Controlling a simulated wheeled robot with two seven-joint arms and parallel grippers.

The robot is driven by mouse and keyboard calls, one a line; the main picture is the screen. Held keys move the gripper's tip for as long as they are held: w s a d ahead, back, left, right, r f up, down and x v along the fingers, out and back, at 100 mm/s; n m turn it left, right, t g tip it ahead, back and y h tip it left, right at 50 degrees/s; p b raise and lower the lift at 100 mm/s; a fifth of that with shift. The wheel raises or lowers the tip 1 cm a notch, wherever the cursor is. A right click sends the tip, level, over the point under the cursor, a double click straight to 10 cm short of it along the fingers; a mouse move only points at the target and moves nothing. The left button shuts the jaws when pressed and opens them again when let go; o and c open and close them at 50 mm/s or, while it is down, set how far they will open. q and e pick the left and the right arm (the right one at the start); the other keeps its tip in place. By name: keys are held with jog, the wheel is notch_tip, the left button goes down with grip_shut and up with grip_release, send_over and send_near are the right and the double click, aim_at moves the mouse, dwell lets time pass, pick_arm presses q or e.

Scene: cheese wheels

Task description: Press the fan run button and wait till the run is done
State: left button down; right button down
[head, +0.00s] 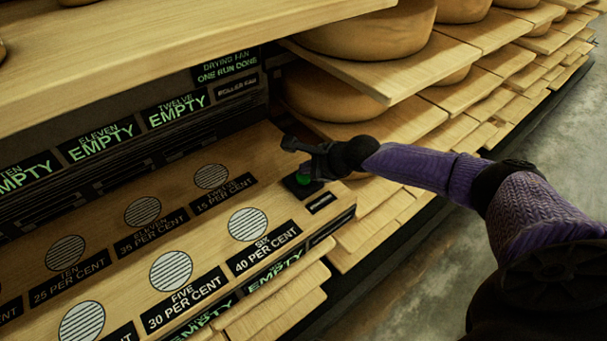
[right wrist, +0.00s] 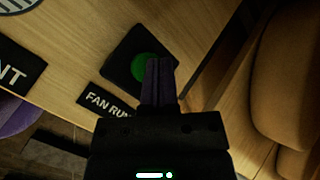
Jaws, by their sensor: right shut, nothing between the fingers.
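The green round fan run button (head: 303,181) sits on a black square base at the right end of the wooden shelf. It also shows in the right wrist view (right wrist: 146,67), partly covered by my fingers, beside a label starting "FAN RUN" (right wrist: 106,103). My right gripper (head: 314,170) is shut and empty, with its fingertips (right wrist: 159,62) over the right side of the button. I cannot tell whether they touch it. A display (head: 227,67) at the back reads "DRYING FAN ONE RUN DONE" in green letters. My left gripper is not in view.
Striped round spots (head: 248,224) with percent labels line the shelf. Displays behind read "EMPTY" (head: 178,109). Cheese wheels (head: 372,28) rest on boards to the right, close to my right arm. A wooden board (head: 150,45) overhangs at upper left.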

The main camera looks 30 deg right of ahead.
aim_at(307, 177)
jog(key=shift+f, duration=0.45)
dwell(0.3)
jog(key=shift+r, duration=0.15)
jog(key=shift+r+p, duration=0.75)
jog(key=shift+p, duration=0.15)
notch_tip(307, 177, up, 5)
jog(key=p, duration=0.5)
jog(key=shift+r+p, duration=0.1)
jog(key=shift+p, duration=0.2)
